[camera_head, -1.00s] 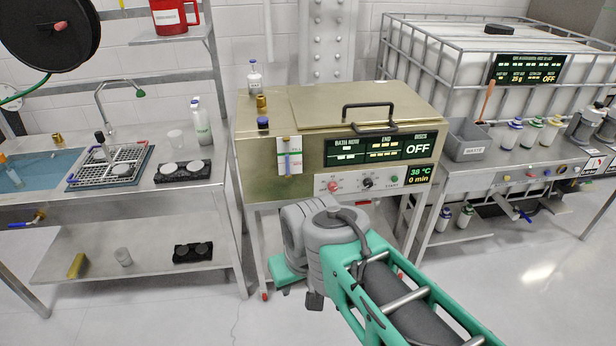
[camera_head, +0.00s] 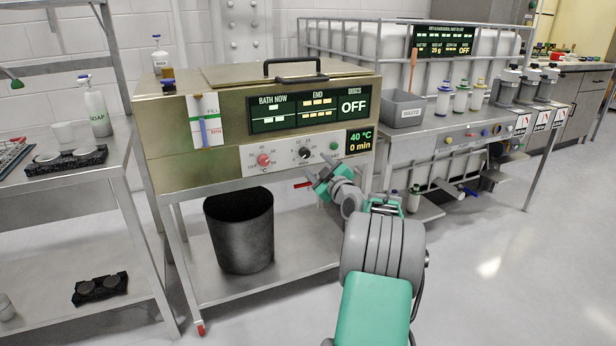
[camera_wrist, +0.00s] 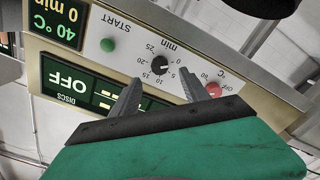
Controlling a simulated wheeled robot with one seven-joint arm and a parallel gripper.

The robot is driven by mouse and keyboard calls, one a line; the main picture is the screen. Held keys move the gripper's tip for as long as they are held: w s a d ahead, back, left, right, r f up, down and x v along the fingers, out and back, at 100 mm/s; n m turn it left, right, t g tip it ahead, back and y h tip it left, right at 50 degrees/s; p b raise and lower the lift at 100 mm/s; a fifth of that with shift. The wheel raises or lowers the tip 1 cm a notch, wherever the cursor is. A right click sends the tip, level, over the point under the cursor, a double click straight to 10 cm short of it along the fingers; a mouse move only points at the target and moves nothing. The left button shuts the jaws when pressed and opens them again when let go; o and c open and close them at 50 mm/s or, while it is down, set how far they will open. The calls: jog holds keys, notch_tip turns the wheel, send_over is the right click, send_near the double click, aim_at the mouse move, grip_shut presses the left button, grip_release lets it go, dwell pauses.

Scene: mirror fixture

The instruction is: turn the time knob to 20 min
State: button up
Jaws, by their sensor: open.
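The time knob (camera_head: 304,153) is a small black dial on the white panel at the bath's front, marked in min. The side display (camera_head: 360,140) reads 40 °C and 0 min. My gripper (camera_head: 318,180) is just below and right of the knob in the head view. In the wrist view, upside down, my gripper (camera_wrist: 161,82) is open, its two grey fingers pointing toward the time knob (camera_wrist: 160,66), one to each side of it. The fingers look short of the knob; I cannot tell the gap. The jaws hold nothing.
A red °C knob (camera_head: 264,160) sits left of the time knob, and a green START button (camera_head: 334,146) sits right of it. A dark bin (camera_head: 240,232) stands on the shelf below. A bench with a grey waste box (camera_head: 396,109) is at the right.

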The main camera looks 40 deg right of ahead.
aim_at(306, 154)
jog(key=b+x, duration=0.1)
jog(key=x, duration=0.6)
jog(key=shift+w+r, duration=0.15)
jog(key=shift+w, duration=0.15)
jog(key=shift+c, duration=0.4)
grip_shut()
